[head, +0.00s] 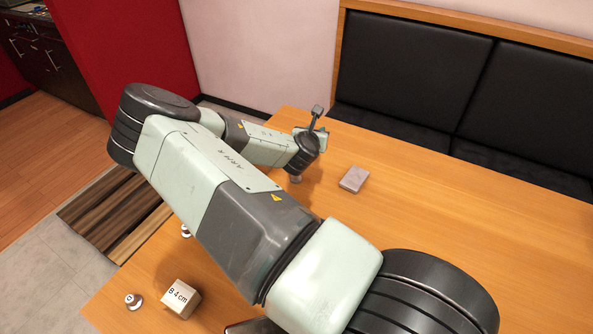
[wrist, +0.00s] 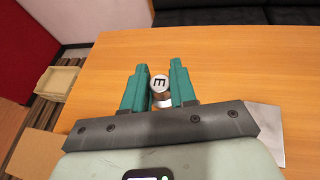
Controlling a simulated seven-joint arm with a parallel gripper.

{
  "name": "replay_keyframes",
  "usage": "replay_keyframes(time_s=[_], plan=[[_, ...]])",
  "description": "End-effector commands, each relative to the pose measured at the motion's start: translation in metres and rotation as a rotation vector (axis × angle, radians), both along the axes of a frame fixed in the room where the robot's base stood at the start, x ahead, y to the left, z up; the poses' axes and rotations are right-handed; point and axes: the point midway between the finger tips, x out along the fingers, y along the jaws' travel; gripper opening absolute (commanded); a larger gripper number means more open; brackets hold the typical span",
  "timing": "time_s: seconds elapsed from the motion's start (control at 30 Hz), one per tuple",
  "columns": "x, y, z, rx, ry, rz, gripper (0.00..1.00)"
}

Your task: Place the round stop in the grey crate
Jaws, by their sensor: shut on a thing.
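My gripper (wrist: 160,68) has teal fingers, shut on a short silver cylinder with a dark letter on its pale top, which looks like the round stop (wrist: 161,84). In the head view the gripper is at the far part of the table, mostly hidden by my arm, and a small part of the round stop (head: 296,179) shows below it. I cannot tell whether the stop touches the table. No grey crate can be clearly made out. A pale, yellowish open tray (wrist: 57,80) lies beyond the table's left edge in the wrist view.
A flat greyish block (head: 354,179) lies on the wooden table (head: 440,220), right of the gripper. A box marked "B 4 cm" (head: 180,298) and a small round marked piece (head: 133,301) lie near the front left; another round piece (head: 186,231) is partly hidden. The table's right side is clear.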

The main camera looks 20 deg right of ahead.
Motion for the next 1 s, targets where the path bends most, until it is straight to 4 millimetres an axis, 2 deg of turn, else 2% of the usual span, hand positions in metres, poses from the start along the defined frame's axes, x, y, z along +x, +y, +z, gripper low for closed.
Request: replay_keyframes(time_s=[0.17, 0.27, 0.4, 0.6, 0.7, 0.8, 0.9, 1.0], plan=[[-0.011, 0.048, 0.003, -0.001, 0.005, 0.211, 0.00], [-0.027, 0.091, 0.002, -0.002, 0.008, 0.397, 0.00], [-0.060, 0.151, 0.002, -0.003, 0.012, 0.663, 0.00], [-0.121, 0.223, 0.004, -0.002, 0.011, 0.992, 0.00], [-0.146, 0.246, 0.007, 0.000, 0.008, 1.103, 0.00], [-0.164, 0.260, 0.009, 0.001, 0.005, 1.176, 0.00], [-0.174, 0.267, 0.007, 0.002, 0.003, 1.214, 0.00], [-0.177, 0.269, -0.007, 0.004, 0.005, 1.226, 0.00]])
